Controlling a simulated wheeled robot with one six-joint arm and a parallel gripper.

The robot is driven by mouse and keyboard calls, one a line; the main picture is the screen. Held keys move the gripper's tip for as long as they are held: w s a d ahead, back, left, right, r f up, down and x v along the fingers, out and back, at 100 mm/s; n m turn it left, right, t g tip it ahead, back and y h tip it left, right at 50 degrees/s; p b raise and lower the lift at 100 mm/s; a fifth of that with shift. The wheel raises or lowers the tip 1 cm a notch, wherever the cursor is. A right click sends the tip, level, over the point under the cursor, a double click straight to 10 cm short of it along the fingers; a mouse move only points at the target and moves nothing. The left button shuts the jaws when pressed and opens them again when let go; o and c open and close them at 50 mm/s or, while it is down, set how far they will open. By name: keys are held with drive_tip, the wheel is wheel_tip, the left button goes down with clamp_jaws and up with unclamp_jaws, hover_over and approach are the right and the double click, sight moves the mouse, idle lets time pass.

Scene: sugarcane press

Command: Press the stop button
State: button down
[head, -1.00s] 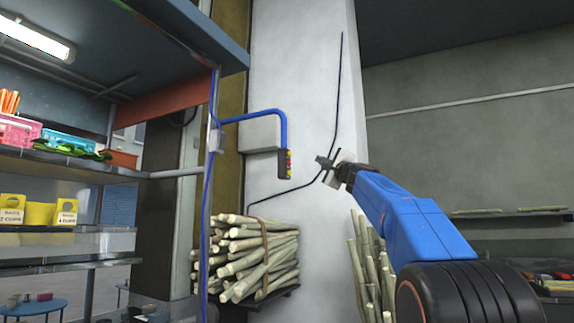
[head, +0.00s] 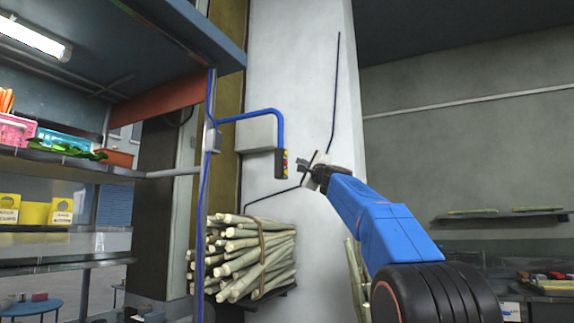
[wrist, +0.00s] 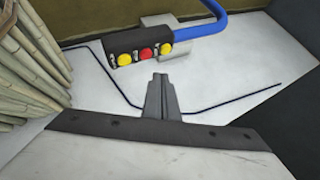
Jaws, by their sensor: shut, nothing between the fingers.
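The button box (head: 281,164) is dark and hangs at the end of a blue pipe in the head view. In the wrist view the button box (wrist: 139,57) shows a red button (wrist: 146,54) between two yellow buttons (wrist: 124,60) (wrist: 165,48). Small labels sit beside the buttons but are too small to read. My gripper (head: 301,166) is just right of the box in the head view, apart from it. In the wrist view my gripper (wrist: 160,80) is shut and empty, its tips pointing at the box below the red and right yellow buttons.
A bundle of cane (head: 245,262) rests on a shelf below the box. The blue pipe (head: 250,113) runs from a post to the box. A white pillar (head: 300,60) stands behind. Shelves with baskets (head: 62,138) are at the left.

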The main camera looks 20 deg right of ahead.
drive_tip(key=shift+w+a, duration=0.65)
drive_tip(key=shift+w, duration=0.1)
drive_tip(key=shift+w, duration=0.1)
idle(1.6)
drive_tip(key=shift+w+a, duration=0.25)
drive_tip(key=shift+w+a, duration=0.3)
drive_tip(key=shift+w, duration=0.05)
idle(1.0)
drive_tip(key=shift+s+d, duration=0.55)
drive_tip(key=shift+s, duration=0.15)
drive_tip(key=shift+s+d, duration=0.1)
idle(0.3)
drive_tip(key=s+d, duration=0.1)
drive_tip(key=s, duration=0.1)
drive_tip(key=s+d, duration=0.1)
drive_tip(key=d, duration=0.1)
drive_tip(key=shift+s, duration=0.35)
